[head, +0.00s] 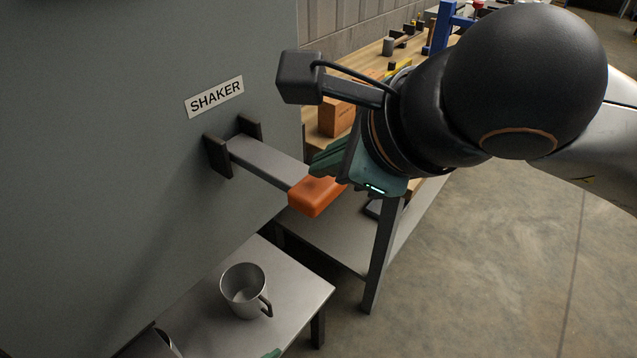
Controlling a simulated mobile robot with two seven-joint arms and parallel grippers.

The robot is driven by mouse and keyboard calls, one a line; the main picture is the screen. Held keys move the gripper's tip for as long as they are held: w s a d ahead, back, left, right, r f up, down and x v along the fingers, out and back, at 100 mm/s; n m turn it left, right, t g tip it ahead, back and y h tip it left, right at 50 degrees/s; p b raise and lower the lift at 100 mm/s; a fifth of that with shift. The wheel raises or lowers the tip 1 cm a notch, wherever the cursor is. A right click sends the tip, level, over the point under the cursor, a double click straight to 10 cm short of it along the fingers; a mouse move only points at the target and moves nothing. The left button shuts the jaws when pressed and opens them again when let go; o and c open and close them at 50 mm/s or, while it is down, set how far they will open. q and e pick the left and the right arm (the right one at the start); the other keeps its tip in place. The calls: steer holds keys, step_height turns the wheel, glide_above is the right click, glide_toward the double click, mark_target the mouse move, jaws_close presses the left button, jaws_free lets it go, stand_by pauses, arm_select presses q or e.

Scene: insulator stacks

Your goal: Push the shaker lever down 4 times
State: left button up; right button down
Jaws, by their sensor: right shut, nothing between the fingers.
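The shaker lever is a flat grey bar (268,160) with an orange grip (316,196) at its end. It sticks out from between two dark brackets on a grey panel, under a white SHAKER label (215,97). The bar slopes down toward the grip in the picture. My right gripper (328,160) is shut and empty, with its green fingers just above the orange grip. I cannot tell whether they touch it. A small green piece (271,353) at the bottom edge looks like a tip of my left gripper; the rest is cut off.
A metal mug (244,289) stands on a low grey table (300,290) below the lever. A workbench (352,62) with a cardboard box and several tools stands behind my right arm. The concrete floor at right is clear.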

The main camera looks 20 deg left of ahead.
arm_select(q)
steer(key=shift+s, duration=0.1)
stand_by(0.6)
steer(key=shift+d, duration=0.2)
steer(key=shift+r, duration=0.15)
steer(key=shift+w+d+r, duration=0.15)
steer(key=shift+w+r, duration=0.05)
steer(key=shift+w, duration=0.25)
